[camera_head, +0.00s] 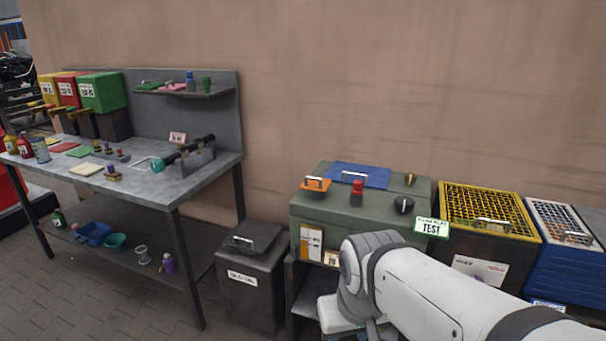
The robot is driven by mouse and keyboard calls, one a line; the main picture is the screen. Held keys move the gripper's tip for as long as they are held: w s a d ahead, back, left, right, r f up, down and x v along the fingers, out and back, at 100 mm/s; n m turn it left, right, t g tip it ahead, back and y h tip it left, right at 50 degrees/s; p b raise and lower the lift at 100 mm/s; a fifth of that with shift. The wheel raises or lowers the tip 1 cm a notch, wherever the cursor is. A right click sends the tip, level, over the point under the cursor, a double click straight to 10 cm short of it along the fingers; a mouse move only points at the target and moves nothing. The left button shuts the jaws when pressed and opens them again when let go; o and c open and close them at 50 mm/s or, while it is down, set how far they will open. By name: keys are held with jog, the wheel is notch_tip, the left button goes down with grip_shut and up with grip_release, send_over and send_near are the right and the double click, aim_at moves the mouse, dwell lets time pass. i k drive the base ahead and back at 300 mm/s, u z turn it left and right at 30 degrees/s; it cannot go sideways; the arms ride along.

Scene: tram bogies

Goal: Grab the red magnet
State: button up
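A small upright red object (357,193) with a darker top stands on the green cabinet, near the middle of its top. It may be the red magnet, but it is too small to be sure. A small red piece (123,155) also lies on the workbench at left. My white arm reaches in from the lower right, in front of the green cabinet (390,222), and bends down at the bottom edge. My gripper's fingers do not show, so I cannot see whether they hold anything. The arm is apart from the upright red object.
On the cabinet are an orange block (316,185), a blue sheet (358,175), a black knob-like object (403,205) and a brass piece (410,179). A green-edged TEST sign (431,227) stands at its right edge. A dark bin (250,285) stands between cabinet and workbench (205,182). Yellow-topped (488,208) and blue (570,265) crates stand right.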

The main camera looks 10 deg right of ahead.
aim_at(357, 189)
jog(key=z, duration=0.25)
jog(key=i, duration=1.2)
jog(key=z, duration=1.05)
jog(key=i, duration=0.25)
jog(key=z, duration=0.1)
jog(key=k, duration=0.75)
jog(key=z, duration=0.2)
jog(key=i, duration=0.75)
jog(key=u, duration=0.1)
